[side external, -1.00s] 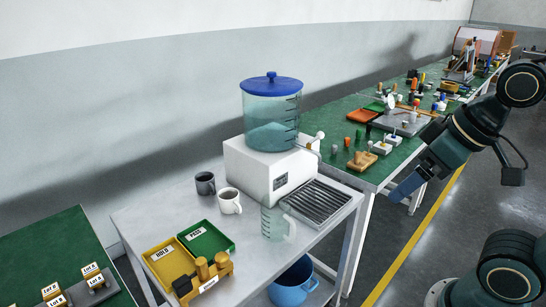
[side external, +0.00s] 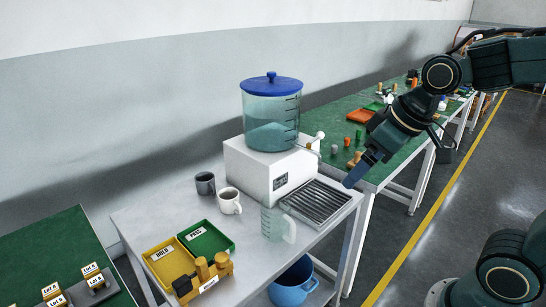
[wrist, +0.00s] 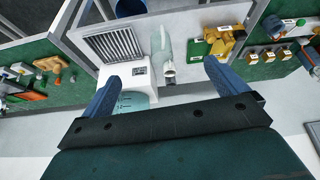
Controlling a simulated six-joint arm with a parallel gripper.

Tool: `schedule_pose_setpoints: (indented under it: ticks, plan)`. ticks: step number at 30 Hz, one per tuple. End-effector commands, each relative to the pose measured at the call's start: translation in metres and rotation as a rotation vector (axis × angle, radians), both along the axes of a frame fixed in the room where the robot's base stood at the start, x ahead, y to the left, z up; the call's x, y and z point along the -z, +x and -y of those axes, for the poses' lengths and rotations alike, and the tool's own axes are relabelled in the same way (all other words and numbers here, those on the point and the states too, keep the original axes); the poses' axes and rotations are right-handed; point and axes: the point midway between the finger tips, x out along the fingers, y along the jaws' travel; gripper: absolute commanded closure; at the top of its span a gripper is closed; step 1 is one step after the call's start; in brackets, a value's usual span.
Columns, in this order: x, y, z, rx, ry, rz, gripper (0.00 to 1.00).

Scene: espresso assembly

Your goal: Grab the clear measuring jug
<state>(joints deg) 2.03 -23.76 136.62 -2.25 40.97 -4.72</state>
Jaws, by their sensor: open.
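The clear measuring jug (side external: 272,224) stands upright on the grey table in front of the white dispenser base, with its handle to the right in the side view. In the wrist view the jug (wrist: 163,45) lies ahead between the two fingers, beyond their tips. My gripper (side external: 352,182) is above and to the right of the drip tray in the side view, apart from the jug. In the wrist view my gripper (wrist: 160,72) has its blue fingers wide apart with nothing between them.
The white dispenser (side external: 262,167) with a blue-lidded tank (side external: 270,115) stands behind the jug. The slotted drip tray (side external: 316,203) is to the jug's right. Two mugs (side external: 230,201), a yellow tray (side external: 165,262) and a green tray (side external: 222,240) are left. A blue bucket (side external: 291,288) sits below.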

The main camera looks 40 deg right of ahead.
Motion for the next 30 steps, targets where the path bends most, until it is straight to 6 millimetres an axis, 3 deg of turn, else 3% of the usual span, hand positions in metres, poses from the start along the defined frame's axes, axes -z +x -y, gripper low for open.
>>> schedule_pose_setpoints:
  ticks: [11,18,30]
  plan:
    - [0.039,0.076,0.005,-0.057,-0.004,-0.033,0.02]
    - [0.075,0.119,0.009,-0.093,-0.001,-0.049,0.02]
    - [0.143,0.172,0.017,-0.136,0.01,-0.067,0.02]
